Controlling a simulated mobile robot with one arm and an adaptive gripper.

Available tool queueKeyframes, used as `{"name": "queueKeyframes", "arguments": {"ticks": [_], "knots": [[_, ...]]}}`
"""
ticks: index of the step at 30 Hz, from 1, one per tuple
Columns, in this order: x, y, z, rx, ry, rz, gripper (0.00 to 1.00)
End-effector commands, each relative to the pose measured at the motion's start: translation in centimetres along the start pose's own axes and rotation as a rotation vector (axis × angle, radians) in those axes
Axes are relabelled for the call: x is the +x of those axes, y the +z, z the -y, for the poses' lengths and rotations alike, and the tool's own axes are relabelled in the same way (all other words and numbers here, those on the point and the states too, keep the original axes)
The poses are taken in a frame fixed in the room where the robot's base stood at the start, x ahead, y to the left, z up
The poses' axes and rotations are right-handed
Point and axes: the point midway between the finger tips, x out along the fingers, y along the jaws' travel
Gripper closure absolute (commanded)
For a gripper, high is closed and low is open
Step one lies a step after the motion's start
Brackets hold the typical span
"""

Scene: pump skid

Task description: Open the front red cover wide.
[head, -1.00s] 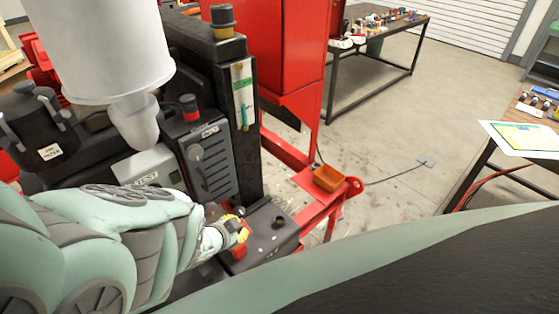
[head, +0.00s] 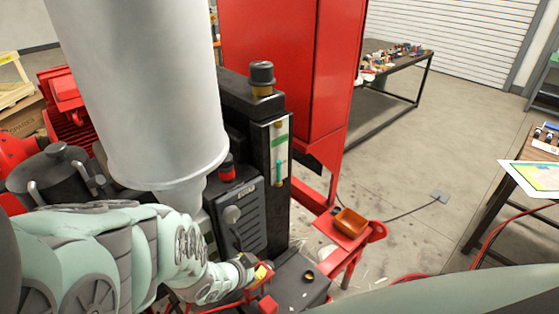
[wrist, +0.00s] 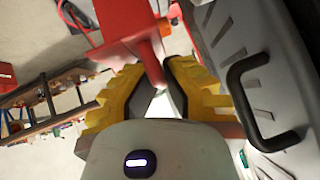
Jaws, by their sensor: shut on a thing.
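A small red cover (head: 268,304) sits on the black box low in the head view, at its bottom edge and partly cut off. My gripper (head: 262,272), with yellow fingers, is right at it, pointing down and to the right. In the wrist view my yellow fingers (wrist: 154,84) are closed around a narrow red piece (wrist: 152,68), which looks like the cover. Its lower end is hidden between the fingertips. How far the cover stands open cannot be told.
A grey ribbed panel (head: 242,215) and a black post (head: 262,120) stand close behind my gripper. A black terminal (head: 308,276) is to its right. A black handle (wrist: 262,105) is near in the wrist view.

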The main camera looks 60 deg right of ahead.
Motion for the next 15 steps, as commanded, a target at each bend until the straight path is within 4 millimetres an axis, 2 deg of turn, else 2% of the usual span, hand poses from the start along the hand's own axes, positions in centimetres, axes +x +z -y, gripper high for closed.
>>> {"name": "queueKeyframes", "arguments": {"ticks": [15], "knots": [[0.16,0.17,0.78,0.002,0.003,0.003,1.0]]}}
